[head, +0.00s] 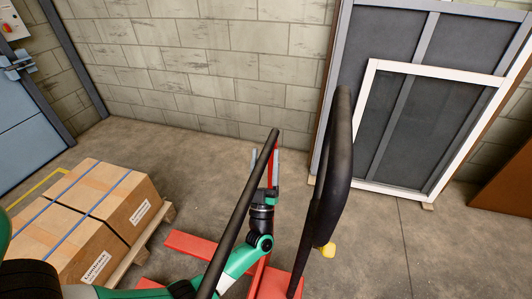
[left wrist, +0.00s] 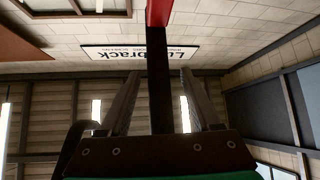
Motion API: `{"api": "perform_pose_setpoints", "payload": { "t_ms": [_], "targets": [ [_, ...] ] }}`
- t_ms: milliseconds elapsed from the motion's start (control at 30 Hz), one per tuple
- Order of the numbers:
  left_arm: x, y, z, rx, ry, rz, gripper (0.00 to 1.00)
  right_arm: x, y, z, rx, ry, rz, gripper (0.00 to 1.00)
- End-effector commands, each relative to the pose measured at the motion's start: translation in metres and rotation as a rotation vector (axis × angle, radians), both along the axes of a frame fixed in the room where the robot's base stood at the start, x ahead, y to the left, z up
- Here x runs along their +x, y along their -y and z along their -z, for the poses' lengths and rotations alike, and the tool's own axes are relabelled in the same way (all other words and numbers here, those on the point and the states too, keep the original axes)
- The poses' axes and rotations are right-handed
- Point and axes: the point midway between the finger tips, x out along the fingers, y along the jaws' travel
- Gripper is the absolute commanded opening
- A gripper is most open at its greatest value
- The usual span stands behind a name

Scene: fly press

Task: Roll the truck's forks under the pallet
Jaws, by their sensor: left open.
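The pallet (head: 126,264) stands at the lower left of the head view, loaded with strapped cardboard boxes (head: 92,212). The red pallet truck is to its right; its forks (head: 203,247) point left, with the tips close to the pallet's side. I cannot tell whether any tip is under it. The truck's black handle (head: 340,150) rises close to the camera. My left gripper (head: 266,170) is open, upright, beyond the handle's left bar. A black and red bar (left wrist: 159,75) shows between its fingers (left wrist: 158,105) in the left wrist view; contact is unclear. My right gripper is out of view.
A white-framed dark panel (head: 415,135) leans at the back right by a block wall (head: 210,60). A blue door (head: 30,120) is at the left. A brown object (head: 508,190) is at the right edge. Concrete floor (head: 385,245) is clear right of the truck.

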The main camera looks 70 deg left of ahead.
Motion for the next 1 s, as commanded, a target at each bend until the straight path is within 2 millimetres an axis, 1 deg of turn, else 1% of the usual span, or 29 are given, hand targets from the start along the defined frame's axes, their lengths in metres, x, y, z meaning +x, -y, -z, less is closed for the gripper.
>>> {"api": "perform_pose_setpoints", "payload": {
  "t_ms": [33, 133, 400, 467, 500, 767, 800, 1000],
  "targets": [
    [0.0021, -0.0047, -0.0048, 0.000, 0.002, -0.002, 0.64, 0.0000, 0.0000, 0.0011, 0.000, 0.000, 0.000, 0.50],
    [0.0052, -0.0094, -0.0106, 0.000, 0.001, 0.000, 0.64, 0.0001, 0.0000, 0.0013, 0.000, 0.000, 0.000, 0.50],
    [0.0063, -0.0110, -0.0123, 0.001, 0.000, 0.001, 0.64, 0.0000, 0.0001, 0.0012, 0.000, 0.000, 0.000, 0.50],
    [0.0063, -0.0110, -0.0123, 0.001, 0.000, 0.001, 0.55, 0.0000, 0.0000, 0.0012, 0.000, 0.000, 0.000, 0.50],
    [0.0063, -0.0108, -0.0122, 0.001, 0.000, 0.001, 0.48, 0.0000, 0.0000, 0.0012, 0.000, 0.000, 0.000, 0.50],
    [0.0063, -0.0107, -0.0120, 0.001, 0.000, 0.001, 0.01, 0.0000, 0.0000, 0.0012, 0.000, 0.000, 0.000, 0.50],
    [0.0063, -0.0107, -0.0120, 0.001, 0.000, 0.001, 0.00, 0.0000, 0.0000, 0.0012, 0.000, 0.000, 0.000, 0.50],
    [0.0063, -0.0107, -0.0119, 0.001, 0.000, 0.001, 0.00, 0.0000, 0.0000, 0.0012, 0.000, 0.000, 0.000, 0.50]
  ]
}}
